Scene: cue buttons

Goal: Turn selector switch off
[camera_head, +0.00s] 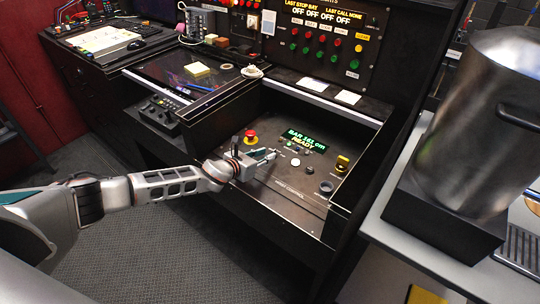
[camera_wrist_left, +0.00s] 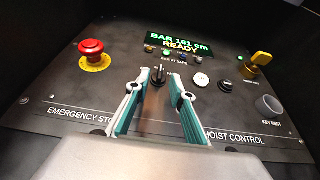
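A small black selector switch (camera_wrist_left: 159,77) with an upright handle stands on the dark hoist control panel (camera_wrist_left: 60,92) in the left wrist view. My left gripper (camera_head: 266,155) reaches over this panel from the left in the head view. In the left wrist view its two teal and white fingers (camera_wrist_left: 161,84) are apart, one on each side of the switch. I cannot tell whether either finger touches it. In the head view the gripper hides the switch. My right gripper is in neither view.
A red emergency stop (camera_head: 250,137) is left of the fingers. A white button (camera_head: 295,162), a black knob (camera_head: 309,170), a yellow key switch (camera_head: 342,161) and a key rest (camera_head: 326,187) are right. A lit green display (camera_head: 303,141) stands behind. A metal urn (camera_head: 487,110) is far right.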

